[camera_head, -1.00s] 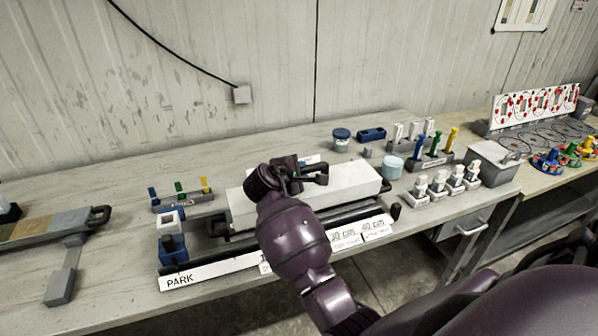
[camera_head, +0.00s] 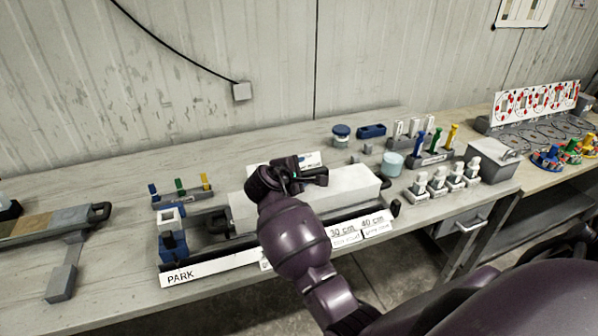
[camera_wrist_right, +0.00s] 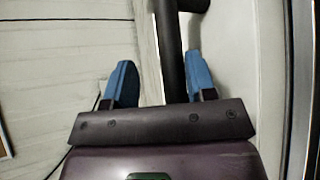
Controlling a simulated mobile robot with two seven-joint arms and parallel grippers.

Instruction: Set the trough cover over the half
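The trough cover (camera_head: 345,186) is a long white box-like piece lying lengthwise over the dark core trough (camera_head: 390,212) at the middle of the bench. Dark end handles of the trough show at both ends. My right gripper (camera_head: 305,176) is above the cover's middle. In the right wrist view its two blue fingertips (camera_wrist_right: 160,84) are apart, with a dark bar (camera_wrist_right: 168,45) between them. The bar is close to the right finger, with a gap to the left one. My right arm hides part of the cover's front. My left gripper is out of view.
A blue-and-white holder (camera_head: 172,232) and the PARK strip (camera_head: 205,271) lie at the front left. A rack of colored pegs (camera_head: 183,196) stands behind left. Jars, white blocks and a grey box (camera_head: 490,160) crowd the right. The bench's left rear is clear.

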